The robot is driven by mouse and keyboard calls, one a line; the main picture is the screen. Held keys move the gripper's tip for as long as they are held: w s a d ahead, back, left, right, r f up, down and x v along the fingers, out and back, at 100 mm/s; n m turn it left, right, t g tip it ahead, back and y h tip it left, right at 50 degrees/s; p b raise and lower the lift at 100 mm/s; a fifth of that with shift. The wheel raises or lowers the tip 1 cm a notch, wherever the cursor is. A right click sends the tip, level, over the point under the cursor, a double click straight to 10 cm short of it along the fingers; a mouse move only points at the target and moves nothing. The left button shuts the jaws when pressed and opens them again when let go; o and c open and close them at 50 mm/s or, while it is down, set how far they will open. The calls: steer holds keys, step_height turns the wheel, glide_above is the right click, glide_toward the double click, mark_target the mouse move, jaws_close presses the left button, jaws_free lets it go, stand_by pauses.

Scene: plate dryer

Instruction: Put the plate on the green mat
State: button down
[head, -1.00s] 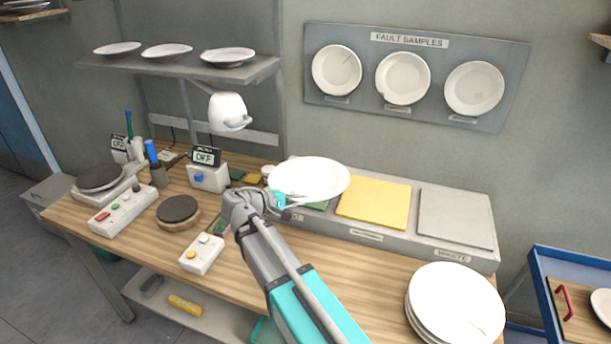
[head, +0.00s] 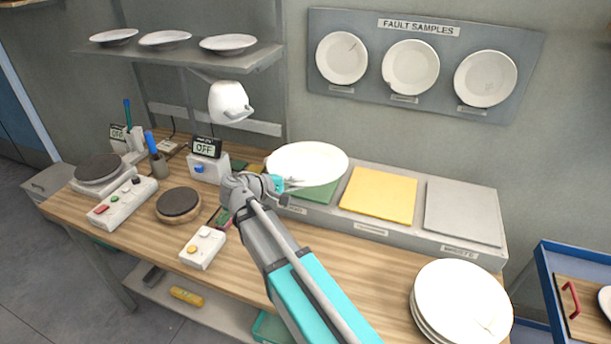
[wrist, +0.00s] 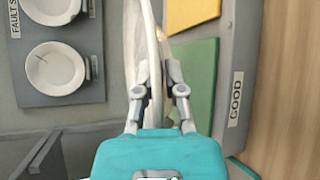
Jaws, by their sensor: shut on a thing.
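My gripper (head: 284,184) is shut on the rim of a white plate (head: 308,163). The plate is held in the air, in front of and partly over the green mat (head: 319,194) in the head view. In the wrist view the plate (wrist: 151,40) stands edge-on between the fingers of the gripper (wrist: 158,82). The green mat (wrist: 201,85) shows to the right of the plate there, beside the label GOOD. The plate looks apart from the mat. Part of the mat is hidden behind the plate.
A yellow mat (head: 379,195) and a grey mat (head: 463,211) lie to the right on the same raised tray. A stack of plates (head: 461,301) stands at the front right. A white lamp (head: 229,101) hangs at the left, below a shelf (head: 180,58) with plates.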

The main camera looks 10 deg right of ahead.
mark_target(290, 172)
steer(key=w+a, duration=0.3)
steer(key=a, duration=0.3)
steer(key=shift+a+r+t+p, duration=0.25)
steer(key=shift+r+t+p, duration=0.15)
steer(key=shift+r, duration=0.05)
steer(key=w+d+f+b, duration=0.1)
steer(key=w+d, duration=0.1)
steer(key=w+d+f+b, duration=0.3)
steer(key=w+d, duration=0.1)
steer(key=w, duration=0.1)
steer(key=shift+d+f+b, duration=0.2)
steer(key=shift+f+b, duration=0.1)
steer(key=f+b, duration=0.1)
steer(key=w+d+f+b, duration=0.2)
steer(key=shift+f+b, duration=0.35)
steer(key=shift+w+d+f+b, duration=0.25)
steer(key=shift+d+f+b, duration=0.1)
steer(key=shift+f, duration=0.05)
